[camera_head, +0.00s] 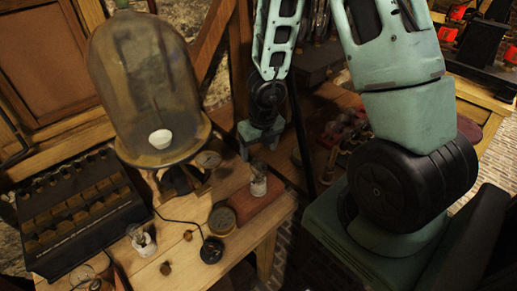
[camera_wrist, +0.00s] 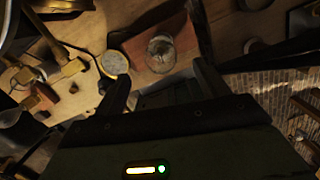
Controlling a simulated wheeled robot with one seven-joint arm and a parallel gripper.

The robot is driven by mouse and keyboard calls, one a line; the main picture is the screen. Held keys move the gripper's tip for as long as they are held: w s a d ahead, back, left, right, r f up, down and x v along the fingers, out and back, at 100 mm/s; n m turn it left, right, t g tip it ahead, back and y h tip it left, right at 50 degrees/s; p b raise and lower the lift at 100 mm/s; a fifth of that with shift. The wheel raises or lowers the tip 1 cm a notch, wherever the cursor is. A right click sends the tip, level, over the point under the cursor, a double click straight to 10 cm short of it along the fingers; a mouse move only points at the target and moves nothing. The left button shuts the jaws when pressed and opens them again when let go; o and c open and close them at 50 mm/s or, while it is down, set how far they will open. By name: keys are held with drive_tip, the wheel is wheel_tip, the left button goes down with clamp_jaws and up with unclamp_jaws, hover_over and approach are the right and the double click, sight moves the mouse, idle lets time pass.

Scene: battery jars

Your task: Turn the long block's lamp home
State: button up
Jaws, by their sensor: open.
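The long block (camera_head: 270,204) is a reddish-brown slab lying near the right end of the wooden bench; it also shows in the wrist view (camera_wrist: 183,62). The lamp (camera_head: 258,188), a small clear glass bulb on a pale base, stands on the block; in the wrist view the lamp (camera_wrist: 161,50) is seen from above as a round glass shape. My gripper (camera_head: 261,140) is above and behind the lamp, apart from it. In the wrist view my gripper (camera_wrist: 162,84) is open and empty, with the lamp beyond the gap between its fingertips. The lamp's seating is too small to tell.
A large glass bell jar (camera_head: 145,85) stands left of my gripper on a round wooden stand. A black rack of jars (camera_head: 75,214) is at far left. A round brass-coloured dial (camera_head: 222,220) and a black disc (camera_head: 211,250) lie near the block. The bench ends just right of it.

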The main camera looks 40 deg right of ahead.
wheel_tip(320, 180, up, 11)
drive_tip(key=s+p, duration=0.1)
drive_tip(key=p, duration=0.6)
drive_tip(key=shift+s+a, duration=0.15)
drive_tip(key=shift+a+f, duration=0.1)
drive_tip(key=shift+f, duration=0.05)
drive_tip(key=s+a+n+t+y+b, duration=0.15)
drive_tip(key=a+n+y+b, duration=0.5)
drive_tip(key=a+n, duration=1.5)
drive_tip(key=s+f+n+g+h+b, duration=0.1)
drive_tip(key=s+n+g+h+b, duration=0.2)
drive_tip(key=s+n+b, duration=0.6)
drive_tip(key=s+n+h, duration=0.2)
drive_tip(key=s+n, duration=0.3)
drive_tip(key=n, duration=1)
drive_tip(key=shift+s+a+f+h+b, duration=0.2)
drive_tip(key=shift+a+f+h+b, duration=0.05)
drive_tip(key=shift+f+h+b, duration=0.1)
